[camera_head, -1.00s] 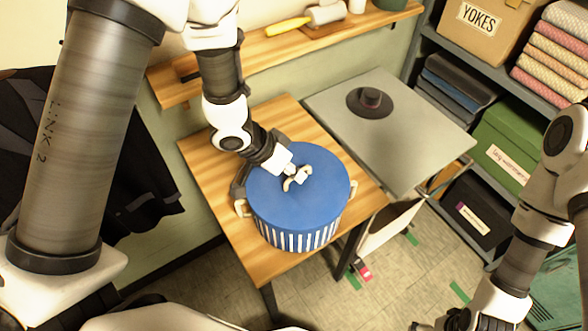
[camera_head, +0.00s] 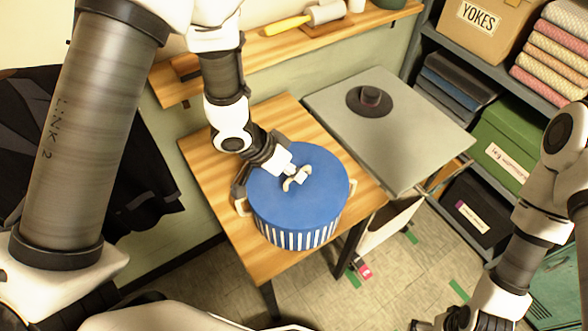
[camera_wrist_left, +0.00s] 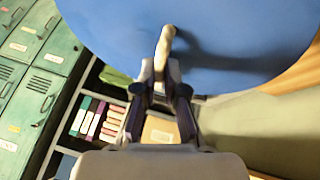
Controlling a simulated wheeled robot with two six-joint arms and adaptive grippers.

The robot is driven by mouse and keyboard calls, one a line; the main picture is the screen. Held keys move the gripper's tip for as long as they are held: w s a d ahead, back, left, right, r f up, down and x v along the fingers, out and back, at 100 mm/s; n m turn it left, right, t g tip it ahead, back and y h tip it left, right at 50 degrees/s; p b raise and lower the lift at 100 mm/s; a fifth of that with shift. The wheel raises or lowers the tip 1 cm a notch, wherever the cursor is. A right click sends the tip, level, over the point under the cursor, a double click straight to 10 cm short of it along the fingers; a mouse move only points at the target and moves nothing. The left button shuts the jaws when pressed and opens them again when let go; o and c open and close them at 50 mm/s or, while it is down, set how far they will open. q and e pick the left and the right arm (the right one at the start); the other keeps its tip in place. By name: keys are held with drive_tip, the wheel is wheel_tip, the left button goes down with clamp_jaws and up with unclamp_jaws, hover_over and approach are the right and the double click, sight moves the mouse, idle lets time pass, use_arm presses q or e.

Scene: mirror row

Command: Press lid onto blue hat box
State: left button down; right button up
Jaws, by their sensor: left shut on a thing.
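The hat box (camera_head: 300,238) has blue and white striped sides and stands on the wooden table. Its round plain blue lid (camera_head: 292,207) covers the top and looks level; whether it is fully seated I cannot tell. My left gripper (camera_head: 296,179) is over the middle of the lid, shut on the lid's cream handle (camera_wrist_left: 165,42). In the left wrist view the gripper (camera_wrist_left: 161,70) has its fingertips at the handle's near end, with the blue lid (camera_wrist_left: 230,30) behind. My right arm is at the lower right, its fingers out of view.
The wooden table (camera_head: 213,178) has bare strips around the box. A grey-topped table (camera_head: 420,140) beside it carries a dark hat (camera_head: 370,100). A wall shelf (camera_head: 290,42) runs behind. Shelving at the right holds a green box (camera_head: 505,145) and folded cloths.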

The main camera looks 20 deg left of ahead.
idle(0.4)
use_arm(q)
drive_tip(key=c, duration=0.7)
unclamp_jaws()
wheel_tip(320, 180, up, 5)
drive_tip(key=p, duration=0.6)
drive_tip(key=shift+r, duration=0.2)
drive_tip(key=shift+r+p, duration=0.45)
drive_tip(key=shift+r, duration=0.8)
